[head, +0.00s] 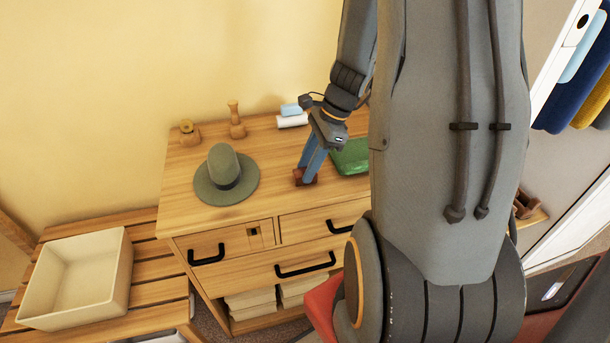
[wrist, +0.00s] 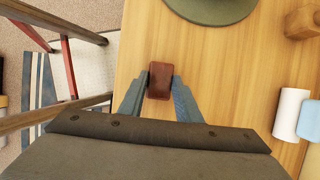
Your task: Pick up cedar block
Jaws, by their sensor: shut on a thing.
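The cedar block is a small reddish-brown block (head: 299,177) near the front edge of the wooden dresser top. In the wrist view the block (wrist: 160,80) sits between the two blue-grey fingers. My gripper (head: 306,176) points down and is shut on the block, with a finger against each side; it also shows in the wrist view (wrist: 160,88). Whether the block rests on the dresser top or is just above it, I cannot tell.
A cream bin (head: 75,280) stands on a slatted bench.

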